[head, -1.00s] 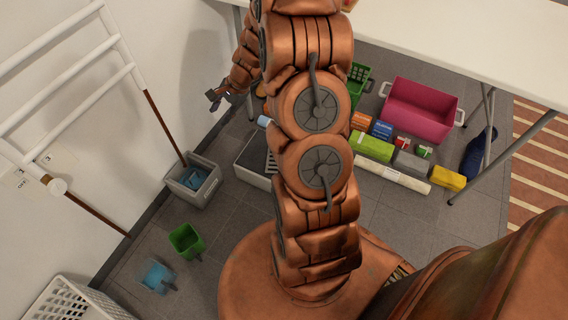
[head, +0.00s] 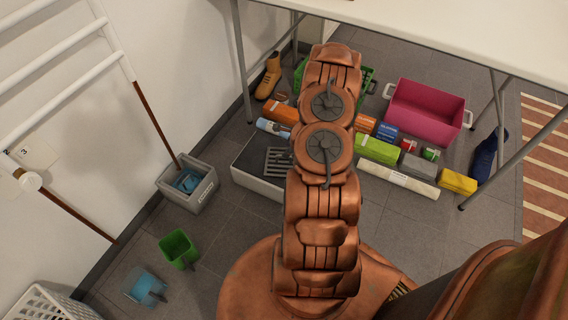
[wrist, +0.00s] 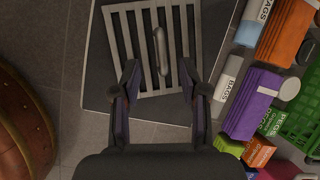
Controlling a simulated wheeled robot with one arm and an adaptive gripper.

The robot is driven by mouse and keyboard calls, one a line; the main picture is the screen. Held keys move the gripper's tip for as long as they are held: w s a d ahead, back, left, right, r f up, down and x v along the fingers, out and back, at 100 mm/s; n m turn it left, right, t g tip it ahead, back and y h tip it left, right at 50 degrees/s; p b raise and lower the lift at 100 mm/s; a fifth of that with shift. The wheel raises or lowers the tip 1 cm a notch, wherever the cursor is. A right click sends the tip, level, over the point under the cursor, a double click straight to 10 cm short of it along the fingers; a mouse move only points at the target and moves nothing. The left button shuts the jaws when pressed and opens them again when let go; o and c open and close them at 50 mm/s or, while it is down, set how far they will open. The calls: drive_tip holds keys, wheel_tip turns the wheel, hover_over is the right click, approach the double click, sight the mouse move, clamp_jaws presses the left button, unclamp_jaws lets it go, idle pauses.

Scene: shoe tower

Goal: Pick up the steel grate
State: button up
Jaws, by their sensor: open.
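The steel grate (wrist: 161,50), a slatted grey panel with a raised bar handle along its middle, lies on a dark-topped grey box (head: 250,154). In the head view the grate (head: 278,160) shows just left of my arm, which covers part of it. In the wrist view my gripper (wrist: 159,80) is open and empty, its two fingers apart over the near part of the grate. The handle lies ahead of the fingertips, about midway between their lines. The height of the fingertips above the grate is hard to tell. In the head view my gripper is hidden behind the arm.
Purple, orange and white packages (wrist: 253,103) crowd the grate's right in the wrist view, beside a green basket (wrist: 300,122). A pink tub (head: 426,108) stands under the white table (head: 450,30). A grey bin (head: 188,183) stands left; floor between it and the box is clear.

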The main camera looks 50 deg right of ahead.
drive_tip(key=shift+x, duration=1.3)
drive_tip(key=shift+s+d+b+x, duration=0.15)
drive_tip(key=shift+b+x, duration=0.15)
drive_tip(key=shift+x, duration=0.45)
drive_tip(key=shift+s+d+b+x, duration=0.15)
drive_tip(key=shift+b+x, duration=0.1)
drive_tip(key=shift+x, duration=0.5)
drive_tip(key=shift+d+b+x, duration=0.1)
drive_tip(key=shift+b+x, duration=0.2)
drive_tip(key=shift+x, duration=0.5)
drive_tip(key=shift+w+f, duration=0.15)
drive_tip(key=shift+f, duration=0.15)
clamp_jaws()
